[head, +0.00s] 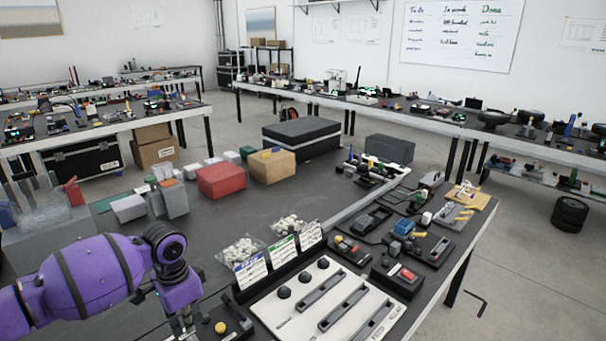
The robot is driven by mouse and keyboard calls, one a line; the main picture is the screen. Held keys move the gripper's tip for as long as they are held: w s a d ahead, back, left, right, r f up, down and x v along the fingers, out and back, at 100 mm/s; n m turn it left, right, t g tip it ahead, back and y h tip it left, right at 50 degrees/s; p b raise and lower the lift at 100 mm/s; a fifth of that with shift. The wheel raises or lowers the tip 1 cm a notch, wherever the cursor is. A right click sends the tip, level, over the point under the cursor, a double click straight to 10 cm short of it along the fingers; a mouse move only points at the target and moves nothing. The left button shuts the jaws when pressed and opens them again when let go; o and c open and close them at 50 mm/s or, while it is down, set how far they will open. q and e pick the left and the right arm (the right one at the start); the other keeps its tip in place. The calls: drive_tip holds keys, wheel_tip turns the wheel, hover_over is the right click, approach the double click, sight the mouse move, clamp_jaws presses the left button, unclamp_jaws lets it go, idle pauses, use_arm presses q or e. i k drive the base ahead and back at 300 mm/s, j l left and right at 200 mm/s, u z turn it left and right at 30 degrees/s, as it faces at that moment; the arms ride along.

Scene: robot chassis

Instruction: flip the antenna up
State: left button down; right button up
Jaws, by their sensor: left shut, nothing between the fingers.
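My left arm comes in from the left. My left gripper (182,326) points down at the bottom edge of the head view, below its purple wrist, and its fingertips are small and partly cut off. It is shut and holds nothing that I can see. A low black device (238,325) with a yellow button lies just right of the gripper. I cannot tell whether they touch. I cannot pick out an antenna with certainty, and any part of it by the fingers is hidden or too small to see. My right gripper is out of view.
A white slider panel (328,306) with black knobs lies right of the black device. Labelled cards (283,251) stand behind it, near bags of small white parts (241,250). A red box (222,181) and a tan box (271,166) stand farther back. The middle tabletop is bare.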

sight(227, 301)
drive_tip(key=k+l, duration=0.75)
drive_tip(key=k, duration=0.05)
